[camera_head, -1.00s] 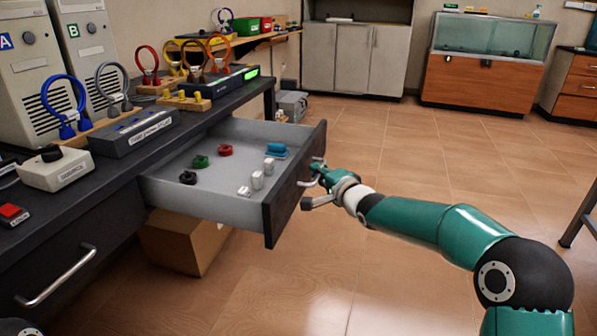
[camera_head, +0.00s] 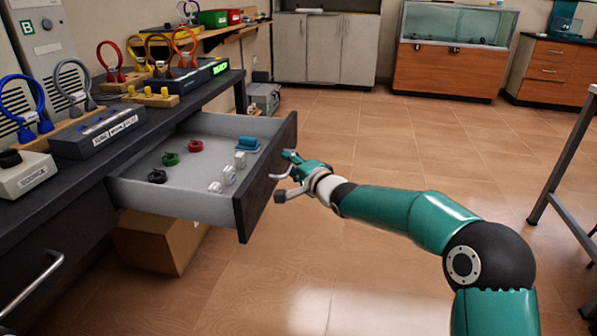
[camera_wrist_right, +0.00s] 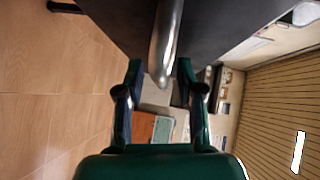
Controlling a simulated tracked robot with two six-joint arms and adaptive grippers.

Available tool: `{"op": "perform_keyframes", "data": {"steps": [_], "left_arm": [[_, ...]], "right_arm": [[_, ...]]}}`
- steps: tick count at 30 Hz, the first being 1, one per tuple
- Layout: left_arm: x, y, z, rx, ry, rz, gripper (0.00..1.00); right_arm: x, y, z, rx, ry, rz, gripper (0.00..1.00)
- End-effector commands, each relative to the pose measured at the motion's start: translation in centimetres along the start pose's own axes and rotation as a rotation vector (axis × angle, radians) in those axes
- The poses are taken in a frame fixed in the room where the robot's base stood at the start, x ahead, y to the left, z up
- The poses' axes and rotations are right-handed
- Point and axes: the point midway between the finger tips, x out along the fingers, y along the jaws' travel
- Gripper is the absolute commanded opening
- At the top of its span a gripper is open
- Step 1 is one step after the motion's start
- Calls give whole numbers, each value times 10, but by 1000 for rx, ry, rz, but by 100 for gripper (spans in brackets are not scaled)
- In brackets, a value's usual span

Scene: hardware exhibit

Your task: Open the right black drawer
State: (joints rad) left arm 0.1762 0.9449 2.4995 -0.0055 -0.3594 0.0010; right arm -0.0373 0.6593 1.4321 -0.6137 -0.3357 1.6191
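The right black drawer (camera_head: 258,190) stands well out from the dark bench in the head view, with its light grey inside showing. Its curved metal handle (camera_wrist_right: 165,40) runs between the fingers of my right gripper (camera_head: 285,176) in the right wrist view. The two fingers (camera_wrist_right: 159,68) are spread apart, with a visible gap beside the handle. Whether either finger touches it is hard to tell. My left gripper is not in view.
The drawer holds a black piece (camera_head: 157,176), a green piece (camera_head: 170,159), a red ring (camera_head: 195,146), a blue item (camera_head: 248,143) and small white pieces. A cardboard box (camera_head: 158,243) sits below. Open tiled floor lies right; a table leg (camera_head: 560,155) stands at far right.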

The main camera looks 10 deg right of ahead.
Motion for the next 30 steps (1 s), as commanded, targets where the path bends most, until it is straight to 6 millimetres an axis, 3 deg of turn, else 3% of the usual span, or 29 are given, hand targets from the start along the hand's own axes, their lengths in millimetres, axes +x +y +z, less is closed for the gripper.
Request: {"op": "perform_keyframes", "data": {"steps": [5,18,24,30], "left_arm": [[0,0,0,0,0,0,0],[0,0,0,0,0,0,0],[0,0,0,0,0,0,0],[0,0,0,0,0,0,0]], "right_arm": [[-20,-1,-2,0,2,0,37],[-98,0,-2,0,3,0,37],[-112,1,-2,0,2,0,37],[-114,1,-2,0,2,0,37]]}}
